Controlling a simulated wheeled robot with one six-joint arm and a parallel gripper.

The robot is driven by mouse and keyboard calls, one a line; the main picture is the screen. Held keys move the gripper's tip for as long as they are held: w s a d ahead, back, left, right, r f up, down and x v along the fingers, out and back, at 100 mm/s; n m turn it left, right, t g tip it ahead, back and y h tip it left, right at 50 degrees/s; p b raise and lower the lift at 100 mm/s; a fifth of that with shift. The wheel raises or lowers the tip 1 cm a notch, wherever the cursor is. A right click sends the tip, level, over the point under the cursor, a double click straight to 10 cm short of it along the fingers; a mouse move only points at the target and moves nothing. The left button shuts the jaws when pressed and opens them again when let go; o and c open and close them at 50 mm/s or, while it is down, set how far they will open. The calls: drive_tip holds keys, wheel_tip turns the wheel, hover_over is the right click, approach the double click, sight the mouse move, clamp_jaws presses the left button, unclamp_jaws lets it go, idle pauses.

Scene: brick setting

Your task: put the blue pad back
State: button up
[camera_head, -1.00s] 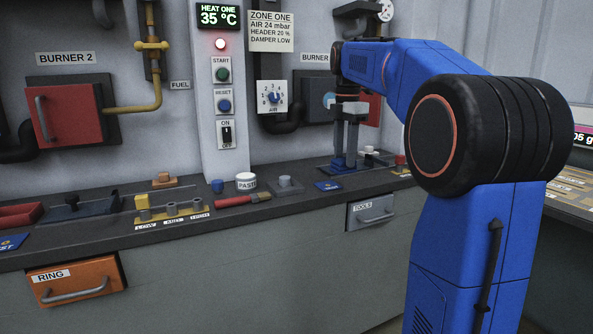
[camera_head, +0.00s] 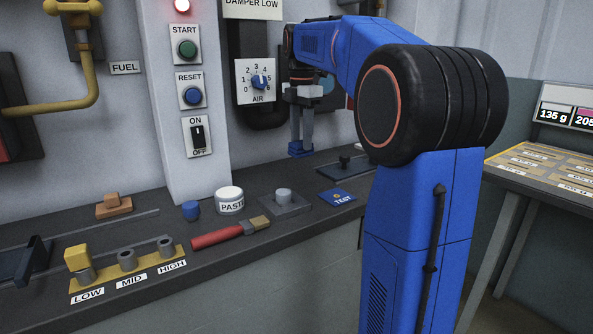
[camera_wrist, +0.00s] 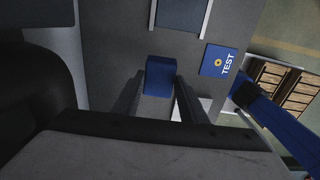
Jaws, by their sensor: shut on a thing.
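My gripper (camera_head: 301,142) is shut on the blue pad (camera_head: 300,149), a small blue block at the fingertips. In the head view it hangs in front of the back wall, left of a dark tray with a black knob (camera_head: 345,164), and looks to be above the bench. In the wrist view my gripper (camera_wrist: 157,88) points at the bench with the pad (camera_wrist: 160,76) between its two dark fingers. The pad's underside is hidden.
A blue TEST card (camera_head: 338,198), a grey plate with a peg (camera_head: 284,203), a red-handled brush (camera_head: 228,235) and a PASTE jar (camera_head: 230,201) lie on the bench. The AIR dial (camera_head: 256,82) is on the wall. A side table (camera_head: 550,170) stands at right.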

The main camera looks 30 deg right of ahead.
sight(301, 143)
drive_tip(key=shift+f, duration=4.2)
drive_tip(key=o, duration=0.9)
drive_tip(key=shift+r, duration=0.1)
wheel_tip(301, 143, up, 12)
drive_tip(key=shift+f, duration=0.1)
drive_tip(key=shift+s, duration=0.1)
